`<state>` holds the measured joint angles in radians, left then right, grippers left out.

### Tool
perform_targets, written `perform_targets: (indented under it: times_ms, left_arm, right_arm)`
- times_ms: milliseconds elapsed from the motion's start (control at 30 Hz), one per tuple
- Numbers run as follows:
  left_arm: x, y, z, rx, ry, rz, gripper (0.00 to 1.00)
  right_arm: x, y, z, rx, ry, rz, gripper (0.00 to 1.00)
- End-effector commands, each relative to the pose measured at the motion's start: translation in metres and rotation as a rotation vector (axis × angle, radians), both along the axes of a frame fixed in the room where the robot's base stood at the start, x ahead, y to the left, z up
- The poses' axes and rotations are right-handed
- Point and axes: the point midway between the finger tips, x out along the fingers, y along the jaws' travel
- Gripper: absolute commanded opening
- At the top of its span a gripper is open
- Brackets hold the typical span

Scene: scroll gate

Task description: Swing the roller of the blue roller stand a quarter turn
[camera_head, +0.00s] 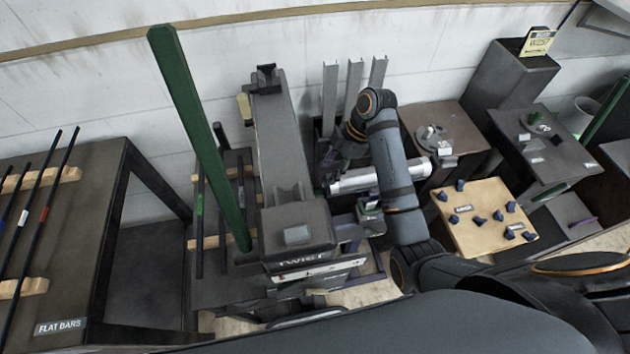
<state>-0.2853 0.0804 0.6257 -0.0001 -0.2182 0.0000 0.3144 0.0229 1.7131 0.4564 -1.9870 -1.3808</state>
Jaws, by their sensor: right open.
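The roller (380,177) is a shiny silver cylinder lying roughly level, left to right, at the middle of the view. Its right end shows a pale ring. Bluish stand parts (369,213) show below it, partly hidden by my right arm. My right arm rises from the lower right and bends over at the top. My right gripper (333,163) is open and points down at the left end of the roller. I cannot tell whether it touches the roller. My left gripper is not in view.
A grey machine labelled TWIST (298,235) stands just left of the roller. A tall green bar (195,130) leans beside it. Upright grey channels (353,85) stand behind. A wooden board with several blue knobs (484,217) lies to the right. A FLAT BARS table (60,260) is at far left.

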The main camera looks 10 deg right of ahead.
Motion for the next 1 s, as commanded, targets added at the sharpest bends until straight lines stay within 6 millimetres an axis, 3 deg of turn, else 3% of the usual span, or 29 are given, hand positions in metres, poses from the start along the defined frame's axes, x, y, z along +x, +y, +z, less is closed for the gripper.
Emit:
perform_targets:
  times_ms: [100, 200, 367, 533, 667, 900, 1000]
  left_arm:
    - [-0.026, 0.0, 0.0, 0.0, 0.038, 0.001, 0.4]
    - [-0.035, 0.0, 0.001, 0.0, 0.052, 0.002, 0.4]
    - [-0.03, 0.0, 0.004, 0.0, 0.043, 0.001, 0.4]
    - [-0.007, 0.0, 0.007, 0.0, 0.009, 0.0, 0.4]
    - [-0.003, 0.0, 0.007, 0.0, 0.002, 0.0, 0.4]
    - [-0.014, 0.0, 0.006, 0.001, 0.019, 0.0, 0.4]
    - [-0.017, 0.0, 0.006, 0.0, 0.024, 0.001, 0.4]
  right_arm:
    - [-0.001, 0.005, -0.012, 0.002, 0.004, 0.0, 0.45]
    - [-0.001, 0.013, -0.03, 0.002, 0.007, 0.0, 0.45]
    - [-0.001, 0.026, -0.062, 0.002, 0.006, -0.001, 0.45]
    - [-0.001, 0.036, -0.087, 0.0, 0.004, -0.002, 0.45]
    - [-0.001, 0.039, -0.095, -0.001, 0.003, -0.002, 0.45]
    - [-0.001, 0.039, -0.097, -0.001, 0.002, -0.002, 0.45]
    - [-0.001, 0.039, -0.097, -0.001, 0.002, -0.002, 0.34]
